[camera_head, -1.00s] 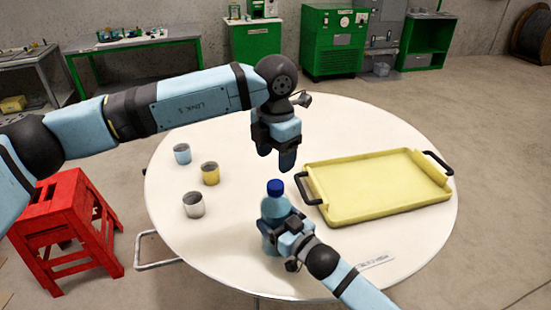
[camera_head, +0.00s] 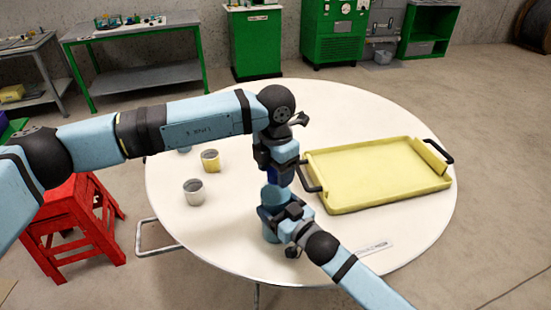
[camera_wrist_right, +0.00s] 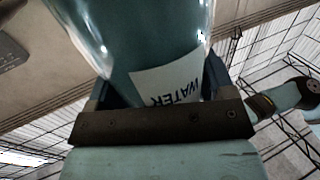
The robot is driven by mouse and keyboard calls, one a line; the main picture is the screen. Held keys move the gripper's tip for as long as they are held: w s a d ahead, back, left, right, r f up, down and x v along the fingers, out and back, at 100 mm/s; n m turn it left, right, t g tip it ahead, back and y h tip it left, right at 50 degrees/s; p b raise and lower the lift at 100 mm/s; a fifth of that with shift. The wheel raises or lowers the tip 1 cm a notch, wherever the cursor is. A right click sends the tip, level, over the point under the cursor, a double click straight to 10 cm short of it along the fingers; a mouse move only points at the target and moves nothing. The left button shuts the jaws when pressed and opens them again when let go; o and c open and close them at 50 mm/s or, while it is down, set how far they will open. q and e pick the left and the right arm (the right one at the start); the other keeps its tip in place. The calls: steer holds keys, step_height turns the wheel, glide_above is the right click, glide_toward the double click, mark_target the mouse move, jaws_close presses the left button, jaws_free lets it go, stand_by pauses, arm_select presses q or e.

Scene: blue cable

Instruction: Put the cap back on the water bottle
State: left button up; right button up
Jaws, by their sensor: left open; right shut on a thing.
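The water bottle (camera_head: 271,232) is blue and stands upright at the front middle of the round table (camera_head: 400,225). My right gripper (camera_head: 273,213) is shut around its middle. In the right wrist view the bottle (camera_wrist_right: 140,35) fills the jaws and its white WATER label shows. My left gripper (camera_head: 275,180) points down right over the bottle's top, open. The dark blue cap is mostly hidden by the left fingers, at the bottle's neck. I cannot tell whether the fingers touch it.
A yellow tray (camera_head: 375,178) with black handles lies right of the bottle, close to my left gripper. A red stool (camera_head: 70,225) stands beside the table.

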arm_select(q)
steer(key=c, duration=0.9)
steer(key=o, duration=1.1)
steer(key=shift+r, duration=0.1)
step_height(320, 180, up, 12)
steer(key=shift+f, duration=0.1)
arm_select(e)
steer(key=o, duration=1.7)
arm_select(q)
steer(key=shift+r+p, duration=0.4)
steer(key=shift+r, duration=0.05)
arm_select(e)
steer(key=v, duration=1.4)
